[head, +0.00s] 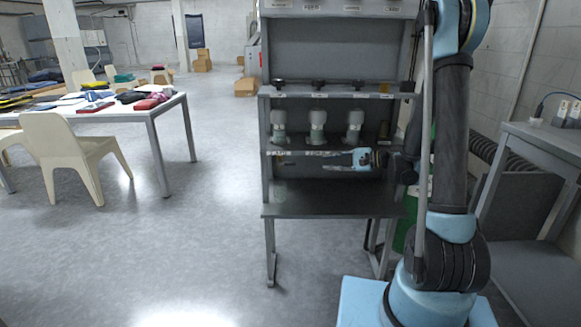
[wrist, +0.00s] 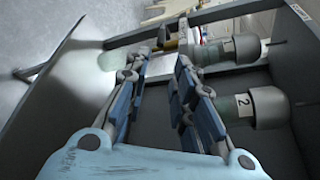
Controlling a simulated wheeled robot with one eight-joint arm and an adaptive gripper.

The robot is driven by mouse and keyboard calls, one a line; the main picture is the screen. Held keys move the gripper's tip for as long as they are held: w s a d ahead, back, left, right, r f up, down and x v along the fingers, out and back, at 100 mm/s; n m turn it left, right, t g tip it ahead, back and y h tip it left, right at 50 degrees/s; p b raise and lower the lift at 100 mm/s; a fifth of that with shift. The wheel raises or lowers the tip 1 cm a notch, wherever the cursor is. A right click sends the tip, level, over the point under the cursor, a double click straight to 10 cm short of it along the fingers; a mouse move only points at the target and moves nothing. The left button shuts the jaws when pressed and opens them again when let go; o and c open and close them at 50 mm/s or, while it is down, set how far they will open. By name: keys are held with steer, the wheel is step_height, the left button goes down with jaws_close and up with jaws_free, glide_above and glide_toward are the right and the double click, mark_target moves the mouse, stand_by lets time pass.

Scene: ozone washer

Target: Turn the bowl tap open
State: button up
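The grey washer bench (head: 330,209) stands ahead in the head view. Three dark tap knobs (head: 318,84) sit in a row on its upper ledge; their labels are too small to read, so I cannot tell which is the bowl tap. Below them hang three pale vessels with grey caps (head: 317,125). My gripper (head: 328,160) is inside the bay, below the vessels and pointing left. In the wrist view its two blue-padded fingers (wrist: 157,66) are spread with nothing held between them. A capped vessel marked 2 (wrist: 268,107) lies just right of the fingers there.
A shelf board (head: 290,153) crosses the bay close to my gripper. A side table (head: 545,138) stands at the right. A white table (head: 110,110) with folded items and a chair (head: 80,150) stand left. The floor between is clear.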

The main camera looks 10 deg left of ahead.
mark_target(290, 164)
steer(key=x, duration=1.7)
steer(key=shift+a, duration=0.3)
jaws_close()
